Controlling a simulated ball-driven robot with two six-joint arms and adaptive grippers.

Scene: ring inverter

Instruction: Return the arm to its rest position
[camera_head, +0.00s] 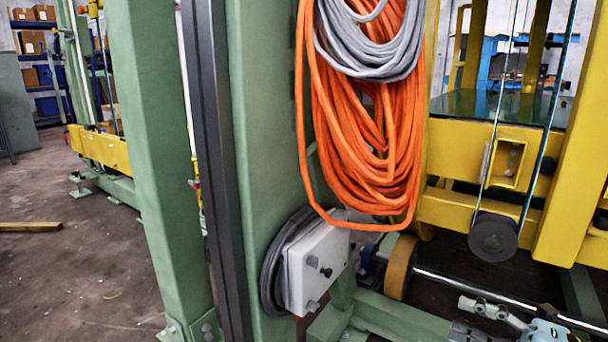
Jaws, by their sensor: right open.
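My right gripper (461,316) is at the bottom right edge of the head view, pointing left. Its fingers are apart and nothing shows between them; part of it is cut off by the lower edge. It appears in front of the green base beam and a shiny horizontal rod (450,282). My left gripper is not in view. No ring inverter can be made out.
A green post (257,130) carries orange cable coils (350,130), a grey cable coil (372,60) and a white box (318,268). A yellow frame (485,160) with a dark pulley (493,237) stands at right. Open floor (75,270) lies at left.

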